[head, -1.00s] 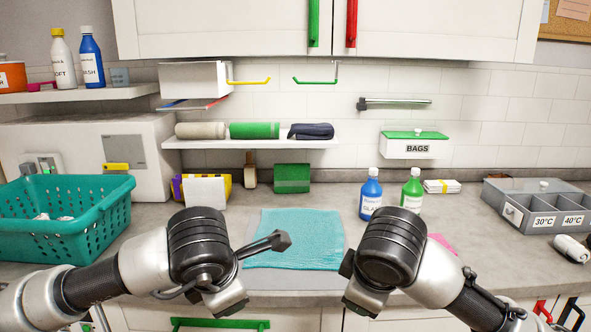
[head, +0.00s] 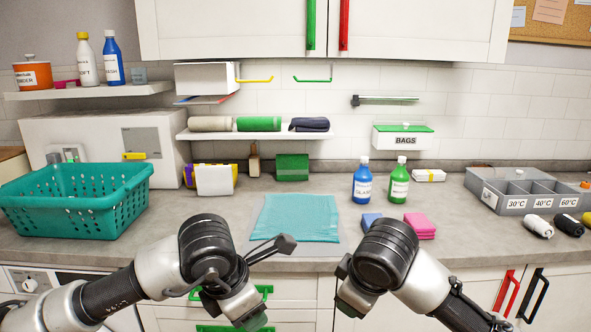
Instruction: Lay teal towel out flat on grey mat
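The teal towel (head: 296,217) lies spread flat in a rough square on the counter, with its edges slightly uneven. A thin grey strip, seemingly the grey mat (head: 322,245), shows at its front edge; the towel covers the rest. My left gripper (head: 262,285) is in front of the towel, low and to its left, apart from it. My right gripper (head: 346,288) is in front and to the right, also apart from the towel. The fingers of both are hard to make out, so I cannot tell whether they are open or shut.
A teal basket (head: 75,200) stands at the left. Blue (head: 362,183) and green (head: 399,186) bottles stand right of the towel, behind blue (head: 371,221) and pink (head: 420,224) sponges. A grey sorting tray (head: 525,192) is farther right.

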